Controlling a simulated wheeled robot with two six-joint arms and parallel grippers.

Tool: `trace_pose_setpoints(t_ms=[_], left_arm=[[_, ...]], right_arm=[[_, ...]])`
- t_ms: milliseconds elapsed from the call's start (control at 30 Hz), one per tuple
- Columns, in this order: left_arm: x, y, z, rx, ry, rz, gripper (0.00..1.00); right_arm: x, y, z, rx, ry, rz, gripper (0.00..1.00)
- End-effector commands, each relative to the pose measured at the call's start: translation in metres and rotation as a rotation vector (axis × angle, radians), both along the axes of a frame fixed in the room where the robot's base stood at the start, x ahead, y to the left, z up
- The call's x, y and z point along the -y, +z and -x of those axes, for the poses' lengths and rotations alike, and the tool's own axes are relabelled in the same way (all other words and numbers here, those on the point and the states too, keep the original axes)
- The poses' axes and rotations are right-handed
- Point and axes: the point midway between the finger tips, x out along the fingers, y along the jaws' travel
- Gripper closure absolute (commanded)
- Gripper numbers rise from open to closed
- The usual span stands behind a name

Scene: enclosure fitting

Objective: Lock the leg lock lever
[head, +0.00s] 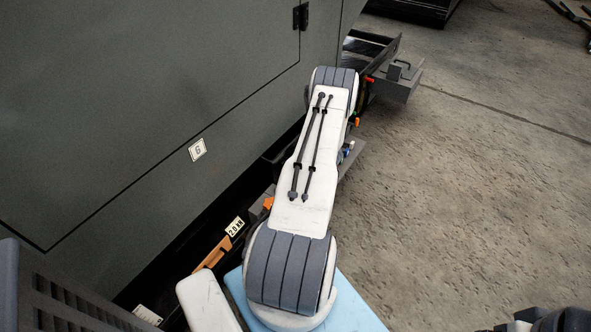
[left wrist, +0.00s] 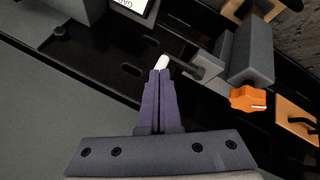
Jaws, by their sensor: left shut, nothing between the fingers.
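My left gripper (left wrist: 160,82) shows in the left wrist view, its two purple fingers together and nothing held between them. A pale rounded tip (left wrist: 162,62) shows right at the fingertips; I cannot tell if they touch it. A dark rod (left wrist: 202,66) runs beside the fingertips to a grey block (left wrist: 250,50), with an orange knob (left wrist: 248,98) below it. I cannot tell which part is the leg lock lever. In the head view my left arm hides its gripper. My right gripper does not show clearly.
A large grey enclosure (head: 140,110) with a "6" label stands at the left. An orange bar (head: 212,252) lies by a "2.0 kN" label (head: 234,227) along its lower edge. A grey bracket (head: 398,80) juts out at the far end. Concrete floor (head: 470,190) at the right is clear.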

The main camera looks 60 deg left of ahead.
Motion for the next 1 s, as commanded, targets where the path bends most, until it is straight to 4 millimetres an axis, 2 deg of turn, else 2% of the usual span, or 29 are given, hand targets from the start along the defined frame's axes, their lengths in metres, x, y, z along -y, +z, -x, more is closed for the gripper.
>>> trace_pose_setpoints(t_ms=[33, 300, 1000], left_arm=[[0.005, 0.015, -0.001, 0.000, -0.001, 0.001, 1.00], [0.023, 0.039, -0.004, -0.001, 0.003, 0.006, 1.00], [0.027, 0.041, -0.004, -0.001, 0.005, 0.009, 1.00]], right_arm=[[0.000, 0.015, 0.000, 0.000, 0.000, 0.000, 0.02], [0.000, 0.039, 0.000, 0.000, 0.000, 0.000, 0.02], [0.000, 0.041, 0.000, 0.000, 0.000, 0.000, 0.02]])
